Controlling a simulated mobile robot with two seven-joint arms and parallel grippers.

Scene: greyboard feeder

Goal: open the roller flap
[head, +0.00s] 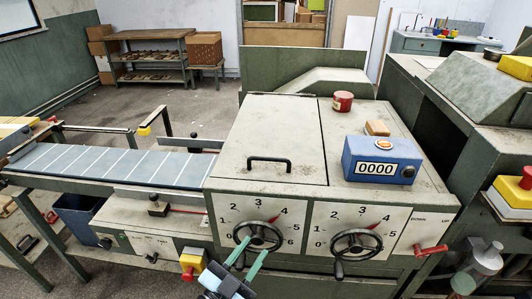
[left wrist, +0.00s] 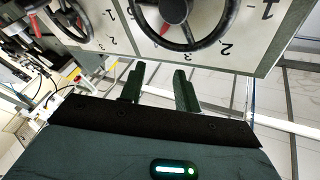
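The closed flap (head: 268,125) is a flat, grey-beige panel on top of the feeder, with a black bar handle (head: 269,164) near its front edge. I take this panel as the roller flap. My left gripper (head: 248,257) is below the handle, in front of the left numbered dial and its black handwheel (head: 257,235). Its two green fingers are apart and empty. In the left wrist view the open fingers (left wrist: 159,88) point toward the handwheel (left wrist: 178,10), with a gap visible; the flap handle is not in that view. My right gripper is not in view.
A second handwheel (head: 357,243) is to the right. A blue counter (head: 382,160), a wooden block (head: 377,128) and a red tin (head: 343,101) sit on the top beside the flap. A blue feed table (head: 110,162) extends left. The flap's surface is clear.

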